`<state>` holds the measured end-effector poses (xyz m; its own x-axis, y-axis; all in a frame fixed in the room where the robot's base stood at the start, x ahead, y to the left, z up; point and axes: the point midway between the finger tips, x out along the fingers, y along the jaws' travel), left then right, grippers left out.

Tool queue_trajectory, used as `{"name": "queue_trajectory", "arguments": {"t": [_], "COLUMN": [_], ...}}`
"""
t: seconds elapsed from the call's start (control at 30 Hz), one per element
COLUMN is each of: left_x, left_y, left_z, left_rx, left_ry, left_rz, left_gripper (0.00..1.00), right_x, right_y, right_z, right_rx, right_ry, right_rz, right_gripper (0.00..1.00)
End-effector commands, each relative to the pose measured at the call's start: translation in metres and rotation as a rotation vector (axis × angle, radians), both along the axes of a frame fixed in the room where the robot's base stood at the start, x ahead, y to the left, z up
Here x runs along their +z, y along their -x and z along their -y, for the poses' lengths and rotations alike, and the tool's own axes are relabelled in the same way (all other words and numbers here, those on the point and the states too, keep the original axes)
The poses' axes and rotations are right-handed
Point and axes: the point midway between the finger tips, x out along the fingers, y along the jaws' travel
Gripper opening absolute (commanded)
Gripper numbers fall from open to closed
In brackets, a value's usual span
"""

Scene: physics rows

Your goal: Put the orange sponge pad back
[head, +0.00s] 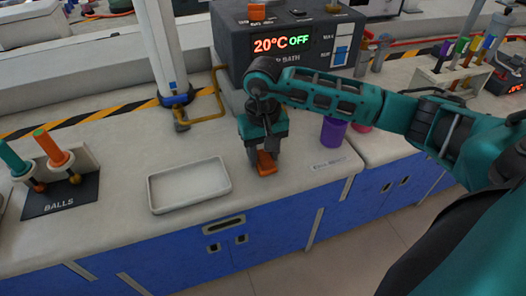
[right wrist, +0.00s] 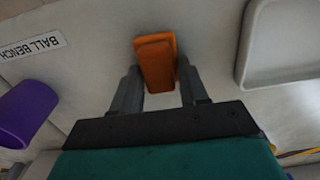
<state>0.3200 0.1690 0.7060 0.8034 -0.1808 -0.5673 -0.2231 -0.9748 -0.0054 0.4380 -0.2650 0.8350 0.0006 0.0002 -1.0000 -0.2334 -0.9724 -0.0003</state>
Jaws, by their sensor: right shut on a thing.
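The orange sponge pad (head: 266,166) is at the front of the white bench, below the water bath. My right gripper (head: 264,149) points down over it and is shut on it. In the right wrist view the pad (right wrist: 155,62) sits between the two grey fingers of the gripper (right wrist: 159,90). I cannot tell whether the pad touches the bench top. An empty white tray (head: 190,186) lies to the left of the pad; the tray also shows in the right wrist view (right wrist: 286,45). My left gripper is not in view.
A purple cup (head: 333,132) stands right of the gripper, behind the bench label (head: 328,163). The water bath (head: 290,45) and a yellow pipe (head: 205,118) are behind. A balls rack (head: 62,170) is at the left. Bench between tray and pad is clear.

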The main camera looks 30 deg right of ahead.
Motion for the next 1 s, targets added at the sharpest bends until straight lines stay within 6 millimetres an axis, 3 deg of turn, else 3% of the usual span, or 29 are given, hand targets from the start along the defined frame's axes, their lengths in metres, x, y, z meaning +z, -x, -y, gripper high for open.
{"name": "queue_trajectory", "arguments": {"t": [0.03,0.07,0.3,0.67,1.0], "left_x": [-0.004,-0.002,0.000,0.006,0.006], "left_y": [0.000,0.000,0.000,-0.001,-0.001], "left_z": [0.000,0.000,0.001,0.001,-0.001], "left_rx": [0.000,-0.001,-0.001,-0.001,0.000], "left_ry": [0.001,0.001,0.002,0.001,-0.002], "left_rz": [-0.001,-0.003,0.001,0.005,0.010], "left_gripper": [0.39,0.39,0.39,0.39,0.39], "right_x": [-0.004,-0.002,-0.002,0.006,0.075], "right_y": [0.000,0.000,0.000,0.000,-0.001], "right_z": [0.000,0.000,0.000,0.000,0.000], "right_rx": [0.000,0.000,0.000,0.000,0.001], "right_ry": [0.000,0.000,0.000,-0.001,0.000], "right_rz": [0.001,0.000,0.000,0.001,0.005], "right_gripper": [0.19,0.46,0.69,0.69,0.69]}}
